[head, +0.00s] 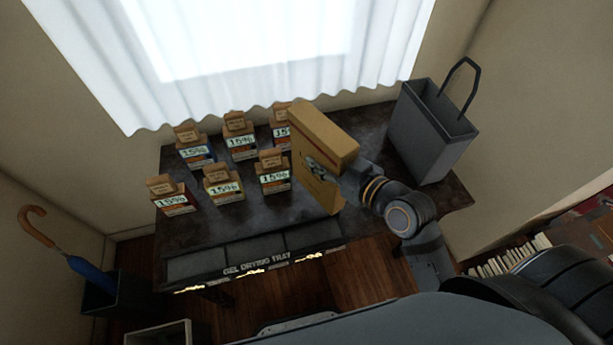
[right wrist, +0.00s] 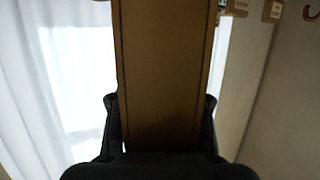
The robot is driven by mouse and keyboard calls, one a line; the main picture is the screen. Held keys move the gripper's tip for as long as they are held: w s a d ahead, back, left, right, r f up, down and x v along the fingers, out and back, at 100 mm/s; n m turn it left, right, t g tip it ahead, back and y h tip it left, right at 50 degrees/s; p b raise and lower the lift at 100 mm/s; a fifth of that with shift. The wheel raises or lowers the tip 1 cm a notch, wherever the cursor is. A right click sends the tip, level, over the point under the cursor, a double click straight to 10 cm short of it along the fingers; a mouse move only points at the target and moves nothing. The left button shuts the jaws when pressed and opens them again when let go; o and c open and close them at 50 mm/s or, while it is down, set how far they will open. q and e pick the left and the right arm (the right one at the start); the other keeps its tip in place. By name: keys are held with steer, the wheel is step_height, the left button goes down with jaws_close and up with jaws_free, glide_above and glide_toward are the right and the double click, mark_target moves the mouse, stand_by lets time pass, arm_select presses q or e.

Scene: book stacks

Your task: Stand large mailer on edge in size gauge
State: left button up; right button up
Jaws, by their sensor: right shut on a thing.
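The large mailer (head: 325,137) is a brown-yellow box with dark print on one broad face. It is held up over the right part of the dark table (head: 375,120), tilted in the head view. My right gripper (head: 347,182) is shut on its near side. In the right wrist view the mailer (right wrist: 163,70) runs up between the two fingers, one on each side. I cannot make out a size gauge in either view; the mailer and my arm hide part of the table. My left gripper is not in view.
Several small boxes with 15% labels (head: 223,187) stand on the table's left half. A grey bag (head: 425,135) stands at the right end. A gel drying tray (head: 255,250) lies along the front edge. A blue umbrella (head: 92,272) stands in a dark bin at the left.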

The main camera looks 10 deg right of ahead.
steer(key=w+d+f+b, duration=0.4)
steer(key=w+f+b, duration=0.6)
steer(key=w+f, duration=0.2)
steer(key=shift+w+f, duration=0.4)
steer(key=shift+w, duration=0.25)
steer(key=o, duration=0.8)
steer(key=shift+f, duration=0.2)
steer(key=o, duration=0.4)
